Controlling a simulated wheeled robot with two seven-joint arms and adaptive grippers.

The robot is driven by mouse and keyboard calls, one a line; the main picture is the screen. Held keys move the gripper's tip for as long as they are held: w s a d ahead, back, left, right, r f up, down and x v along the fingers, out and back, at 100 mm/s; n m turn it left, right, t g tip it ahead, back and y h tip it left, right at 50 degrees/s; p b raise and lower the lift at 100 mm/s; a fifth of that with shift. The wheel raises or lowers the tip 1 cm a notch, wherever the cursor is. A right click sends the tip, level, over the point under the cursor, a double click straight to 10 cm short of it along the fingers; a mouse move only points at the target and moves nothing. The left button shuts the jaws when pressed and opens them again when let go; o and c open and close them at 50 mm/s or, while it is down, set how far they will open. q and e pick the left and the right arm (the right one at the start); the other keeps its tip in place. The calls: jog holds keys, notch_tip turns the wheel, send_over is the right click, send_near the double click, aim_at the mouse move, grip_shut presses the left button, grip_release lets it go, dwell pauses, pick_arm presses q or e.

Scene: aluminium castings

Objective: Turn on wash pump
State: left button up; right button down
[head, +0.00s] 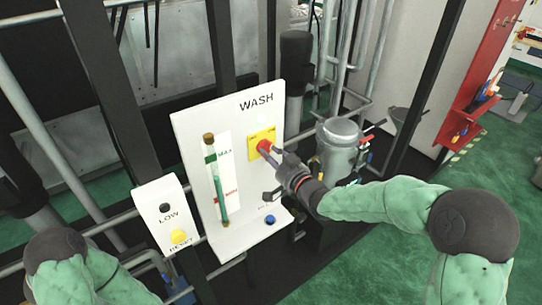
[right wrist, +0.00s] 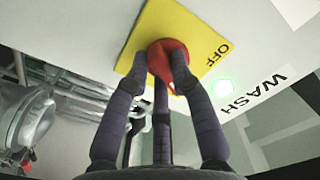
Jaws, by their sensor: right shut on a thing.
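The white WASH panel (head: 191,150) stands upright in the middle of the head view. It carries a yellow plate (head: 256,137) with a red knob (head: 264,147). My right gripper (head: 274,154) is shut on the red knob, and its fingers hide part of it. In the right wrist view the fingers close around the red knob (right wrist: 168,52) on the yellow plate (right wrist: 197,25), where the word OFF shows. A lit green lamp (right wrist: 223,88) is beside the plate, near the word WASH. My left gripper is not in view; only part of my left arm shows.
The panel also has a sight tube (head: 218,180) with green liquid and a blue button (head: 270,219). A smaller box (head: 161,212) with a yellow RESET button (head: 179,236) stands to the left. A metal canister (head: 338,150) and pipes are close behind my right gripper.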

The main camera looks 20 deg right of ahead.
jog(key=shift+m, duration=0.5)
jog(key=c, duration=1.1)
grip_release()
jog(key=shift+o, duration=0.2)
jog(key=v, duration=1.2)
